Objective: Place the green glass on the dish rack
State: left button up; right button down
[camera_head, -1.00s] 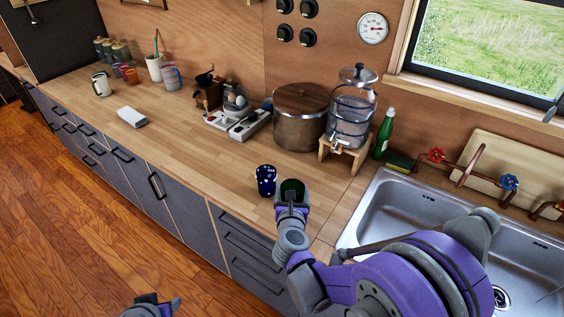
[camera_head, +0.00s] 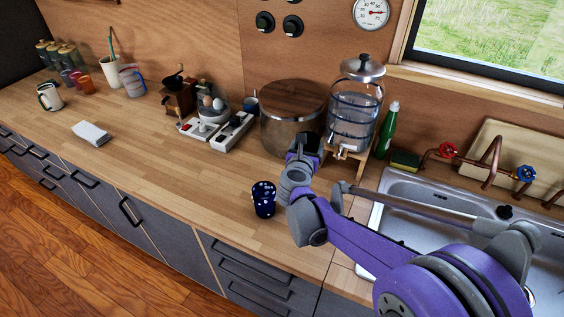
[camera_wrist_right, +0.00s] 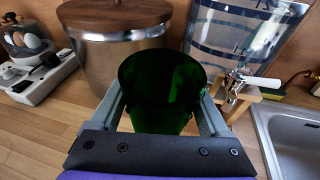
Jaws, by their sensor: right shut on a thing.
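The dark green glass (camera_wrist_right: 160,92) stands between the two fingers of my right gripper (camera_wrist_right: 163,108) in the right wrist view. The gripper is shut on it, with a finger against each side. In the head view my right gripper (camera_head: 303,145) is above the counter, in front of the large pot and drink dispenser; the glass is hidden there behind the gripper. My left gripper is out of view. No dish rack shows in either view.
A dark blue spotted cup (camera_head: 263,199) stands on the counter near its front edge. The wood-lidded pot (camera_head: 287,125), the dispenser (camera_head: 352,112) and a green bottle (camera_head: 388,132) line the back. The sink (camera_head: 400,200) is at right.

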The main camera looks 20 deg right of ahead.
jog(key=f, duration=0.5)
jog(key=shift+w+f+b, duration=0.2)
jog(key=shift+w+b, duration=0.05)
jog(key=shift+b, duration=0.05)
jog(key=f, duration=0.4)
jog(key=shift+w+f, duration=0.1)
jog(key=shift+w, duration=0.1)
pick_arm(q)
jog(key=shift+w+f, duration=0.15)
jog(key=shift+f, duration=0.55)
pick_arm(e)
jog(key=shift+s+f, duration=0.1)
jog(key=shift+f, duration=0.1)
jog(key=shift+f+b, duration=0.15)
jog(key=shift+b, duration=0.15)
jog(key=shift+c, duration=1.2)
grip_release()
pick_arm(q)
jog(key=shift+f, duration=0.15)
pick_arm(e)
jog(key=shift+o, duration=0.6)
